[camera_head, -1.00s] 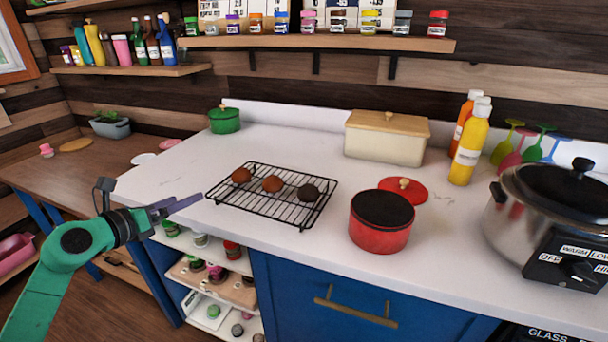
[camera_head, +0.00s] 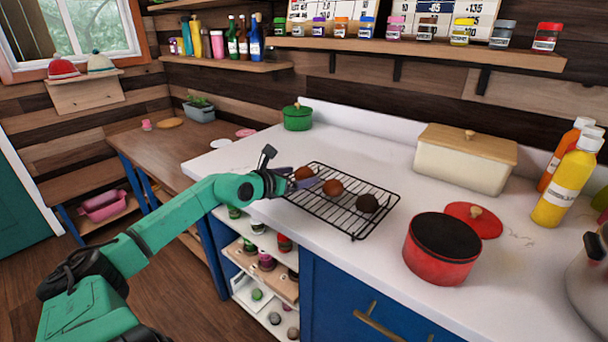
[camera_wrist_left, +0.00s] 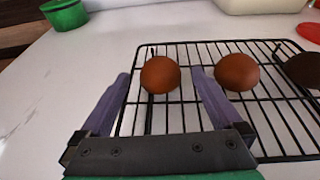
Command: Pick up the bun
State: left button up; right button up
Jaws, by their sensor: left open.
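Three round buns stand in a row on a black wire rack (camera_head: 345,222). The left one is a brown bun (camera_head: 304,174), the middle one a brown bun (camera_head: 333,187), and the right one a dark, nearly black bun (camera_head: 367,203). My left gripper (camera_head: 298,182) is open at the rack's left end. In the left wrist view the left bun (camera_wrist_left: 160,75) lies ahead of and between the two purple fingers, and no contact shows. The middle bun (camera_wrist_left: 237,72) is just beyond the right finger. My right gripper is not in view.
A red pot (camera_head: 441,250) and its red lid (camera_head: 474,219) are right of the rack. A cream bread box (camera_head: 463,160) and a green pot (camera_head: 297,118) stand behind. The white counter is clear around the rack's front.

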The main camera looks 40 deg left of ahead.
aim_at(299, 175)
pick_arm(q)
jog(key=shift+w+f, duration=0.1)
jog(key=shift+w, duration=0.25)
jog(key=shift+s, duration=0.1)
jog(key=c, duration=1.3)
jog(key=shift+c, duration=0.2)
notch_tip(299, 175, up, 20)
